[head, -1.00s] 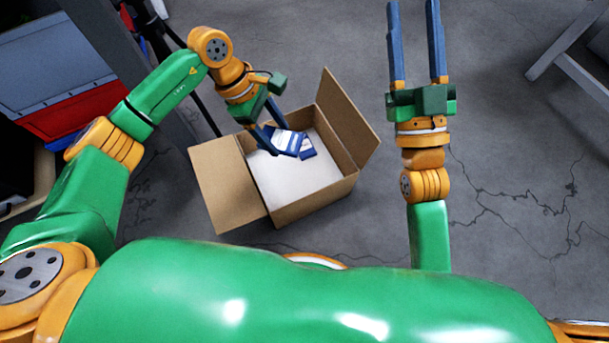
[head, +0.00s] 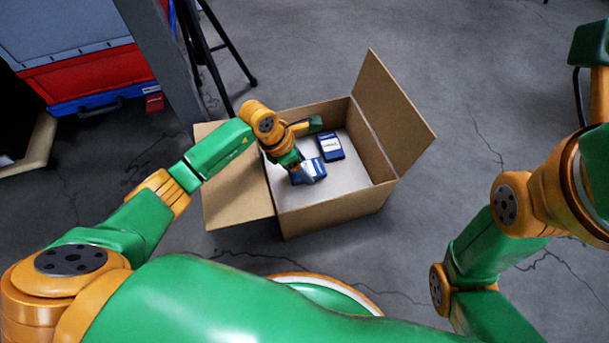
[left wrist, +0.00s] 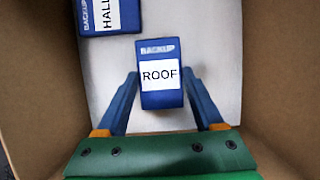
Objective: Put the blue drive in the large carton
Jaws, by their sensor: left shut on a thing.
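A blue drive marked ROOF (left wrist: 161,96) is between the fingertips of my left gripper (left wrist: 162,76), which is shut on it inside the carton. In the head view this drive (head: 313,168) shows just beyond the gripper, low in the carton; I cannot tell whether it touches the floor. The large open carton (head: 335,211) stands on the ground with flaps spread. A second blue drive, with a label starting HALL (left wrist: 110,12), lies flat on the carton's pale bottom; it also shows in the head view (head: 330,147). My right gripper (head: 589,42) is partly in view at the right edge, its fingertips cut off.
The carton's tall right flap (head: 392,108) stands up and its left flap (head: 237,192) leans outward. A black tripod (head: 216,50) stands behind it. A red and blue bin (head: 90,75) is at upper left. Concrete floor right of the carton is clear.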

